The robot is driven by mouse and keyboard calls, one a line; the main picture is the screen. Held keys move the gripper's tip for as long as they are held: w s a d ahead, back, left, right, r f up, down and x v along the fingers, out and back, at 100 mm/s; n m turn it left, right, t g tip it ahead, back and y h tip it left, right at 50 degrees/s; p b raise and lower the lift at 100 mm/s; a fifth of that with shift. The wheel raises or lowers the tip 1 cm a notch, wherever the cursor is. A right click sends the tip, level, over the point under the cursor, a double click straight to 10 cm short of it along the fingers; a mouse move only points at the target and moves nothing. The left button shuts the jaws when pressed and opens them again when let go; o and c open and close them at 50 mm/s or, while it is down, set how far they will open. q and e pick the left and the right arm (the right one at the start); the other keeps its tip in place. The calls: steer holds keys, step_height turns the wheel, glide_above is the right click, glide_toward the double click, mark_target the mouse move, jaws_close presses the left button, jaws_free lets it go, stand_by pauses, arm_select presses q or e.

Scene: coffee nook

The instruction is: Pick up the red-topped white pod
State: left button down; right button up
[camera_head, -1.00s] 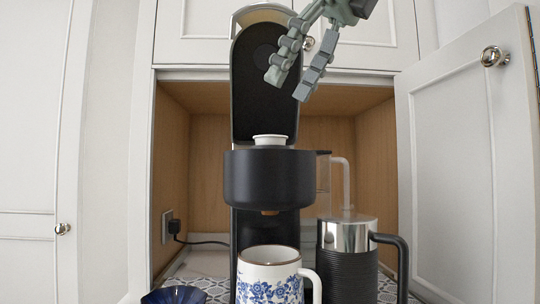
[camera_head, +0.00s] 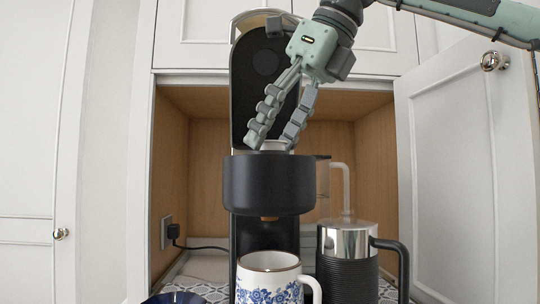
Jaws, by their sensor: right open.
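A small white pod (camera_head: 273,146) sits in the top of the black coffee machine (camera_head: 268,187), under its raised lid. I see its white rim and side; no red top shows from this low angle. My right gripper (camera_head: 271,143) reaches down from the upper right. Its two fingers are open, with the tips on either side of the pod and at about its height. The fingers partly hide the pod, and I cannot tell whether they touch it. My left gripper is not in view.
The raised lid (camera_head: 246,90) stands close behind the fingers. A white mug with blue flowers (camera_head: 268,280) is below the machine's spout. A black and silver frother (camera_head: 347,255) stands to the right. A dark blue bowl (camera_head: 174,298) is at the lower left. An open cabinet door (camera_head: 455,170) is at the right.

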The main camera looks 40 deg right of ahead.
steer(key=shift+s, duration=0.1)
steer(key=c, duration=0.7)
steer(key=shift+f, duration=0.2)
steer(key=shift+c, duration=0.3)
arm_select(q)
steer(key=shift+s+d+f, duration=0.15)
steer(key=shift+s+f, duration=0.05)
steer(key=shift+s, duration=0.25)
arm_select(e)
steer(key=shift+r, duration=0.1)
